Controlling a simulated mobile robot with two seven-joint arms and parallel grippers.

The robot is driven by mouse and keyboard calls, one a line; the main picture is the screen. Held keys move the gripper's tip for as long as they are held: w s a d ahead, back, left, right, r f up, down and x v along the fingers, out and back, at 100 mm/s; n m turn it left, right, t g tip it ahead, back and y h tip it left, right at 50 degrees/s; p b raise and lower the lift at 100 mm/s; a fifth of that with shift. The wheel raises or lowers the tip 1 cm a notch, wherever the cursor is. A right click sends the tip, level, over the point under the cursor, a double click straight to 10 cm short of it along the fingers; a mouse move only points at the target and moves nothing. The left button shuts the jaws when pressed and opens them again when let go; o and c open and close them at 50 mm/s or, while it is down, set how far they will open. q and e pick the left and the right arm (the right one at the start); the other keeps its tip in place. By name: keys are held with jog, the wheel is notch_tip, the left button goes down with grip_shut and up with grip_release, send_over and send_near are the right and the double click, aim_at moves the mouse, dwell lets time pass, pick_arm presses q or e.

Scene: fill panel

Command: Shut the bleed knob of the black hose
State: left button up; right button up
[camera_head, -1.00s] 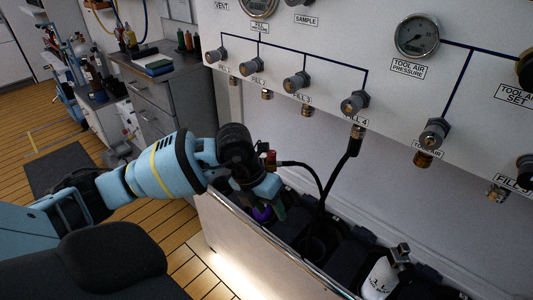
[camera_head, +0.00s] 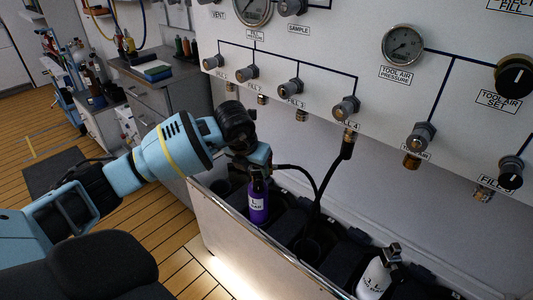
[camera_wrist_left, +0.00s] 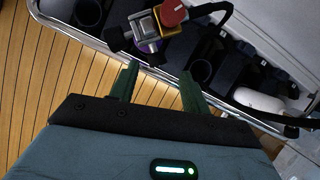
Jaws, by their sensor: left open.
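The black hose (camera_head: 312,176) hangs from the fitting under FILL 4 (camera_head: 348,145), and a branch curves left to the top of a purple bottle (camera_head: 257,204) standing in the trough. In the left wrist view, a brass and silver valve with a red knob (camera_wrist_left: 173,12) sits at the bottle's top, and the black hose (camera_wrist_left: 212,8) leaves it to the right. I cannot tell which part is the bleed knob. My left gripper (camera_head: 258,160) is just above the bottle. In its wrist view, the green fingers (camera_wrist_left: 160,88) are apart and empty, short of the valve. My right gripper is out of view.
A long trough (camera_head: 245,243) with dark slots runs below the white panel, its rim close to my left fingers. A white bottle (camera_head: 374,280) stands in its right part. The panel's knobs and gauges (camera_head: 403,44) hang above. Wooden floor lies left of the trough.

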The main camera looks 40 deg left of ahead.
pick_arm(q)
jog(key=w, duration=0.4)
jog(key=w+a, duration=0.1)
jog(key=w, duration=0.1)
jog(key=shift+w+a, duration=0.1)
jog(key=shift+w, duration=0.3)
jog(key=shift+w+a+f, duration=0.1)
jog(key=shift+w+f, duration=0.2)
jog(key=shift+f, duration=0.25)
jog(key=c, duration=1)
jog(key=shift+a+m+h, duration=0.1)
jog(key=shift+m+h, duration=0.5)
jog(key=shift+m, duration=0.9)
jog(key=o, duration=1)
jog(key=shift+r, duration=0.1)
